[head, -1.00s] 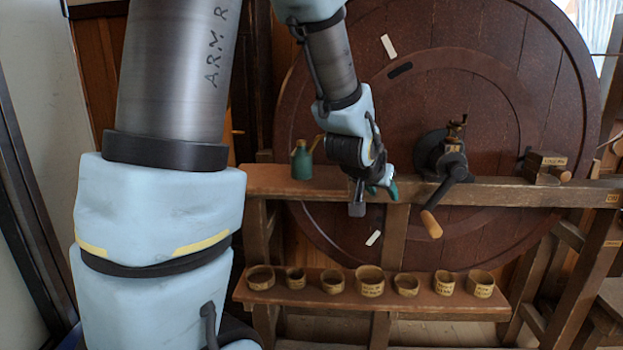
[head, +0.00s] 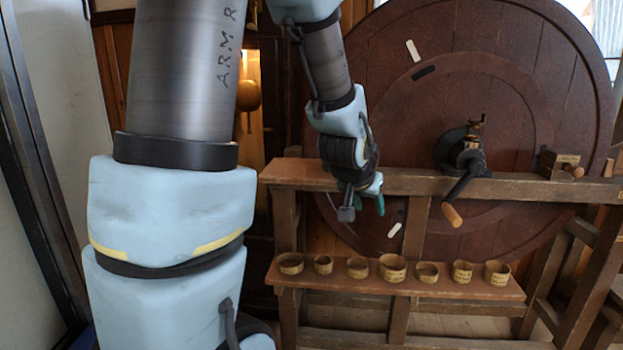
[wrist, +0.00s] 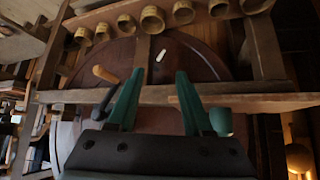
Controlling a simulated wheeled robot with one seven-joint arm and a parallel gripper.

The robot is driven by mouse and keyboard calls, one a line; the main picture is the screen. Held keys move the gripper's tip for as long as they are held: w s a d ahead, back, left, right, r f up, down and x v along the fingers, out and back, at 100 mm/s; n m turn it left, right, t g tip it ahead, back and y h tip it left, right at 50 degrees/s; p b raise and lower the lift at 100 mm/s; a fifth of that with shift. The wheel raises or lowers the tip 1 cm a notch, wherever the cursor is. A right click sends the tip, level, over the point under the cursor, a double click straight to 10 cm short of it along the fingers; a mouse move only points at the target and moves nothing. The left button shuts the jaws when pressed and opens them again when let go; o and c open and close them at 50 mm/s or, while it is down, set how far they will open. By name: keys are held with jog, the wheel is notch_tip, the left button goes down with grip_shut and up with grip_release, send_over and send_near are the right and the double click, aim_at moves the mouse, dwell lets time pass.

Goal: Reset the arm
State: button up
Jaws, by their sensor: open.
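My arm (head: 180,85) reaches down from the top of the head view. My gripper (head: 364,206) hangs in front of the wooden bench rail, left of the crank handle. In the wrist view my gripper (wrist: 160,74) shows two green fingers spread apart with nothing between them. A green can (wrist: 221,121) shows beside the right finger in the wrist view; whether they touch I cannot tell. In the head view the can is hidden, apparently behind my arm.
A large dark wooden wheel (head: 520,95) stands behind the rail (head: 510,188). A crank with a wooden handle (head: 452,215) juts out right of my gripper. Several small round labelled pots (head: 392,267) line the lower shelf (head: 340,284). A wooden block (head: 558,163) sits on the rail at right.

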jog(key=s+a+f+n+g+y, duration=0.2)
jog(key=s+a, duration=0.3)
jog(key=a, duration=0.4)
jog(key=s+a+f+n+g+y, duration=0.1)
jog(key=s+a+f+n+g, duration=0.1)
jog(key=s+a, duration=0.4)
jog(key=a+f+g, duration=0.1)
jog(key=a, duration=0.3)
jog(key=shift+s+n+g+y, duration=0.2)
jog(key=shift+n+g+y, duration=0.1)
jog(key=shift+y, duration=0.1)
